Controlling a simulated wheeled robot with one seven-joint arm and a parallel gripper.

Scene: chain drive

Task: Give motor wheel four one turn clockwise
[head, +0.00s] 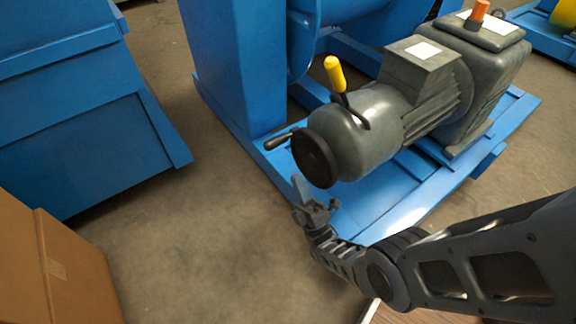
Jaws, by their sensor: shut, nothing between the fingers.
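A dark round motor wheel (314,158) sits on the near end of the grey motor (375,125). I see no number on it. A dark crank handle (279,141) sticks out to the left from the wheel's upper side. My gripper (299,186) is shut and empty, just below and left of the wheel's lower rim. It looks apart from the handle; whether it touches the rim cannot be told from this view. The wheel's face is seen at a steep slant.
A yellow-knobbed lever (335,75) stands on top of the motor, above the wheel. The blue base frame (402,205) lies under the motor. A blue machine (85,110) and a cardboard box (48,262) stand at left. Bare floor (215,235) lies between them.

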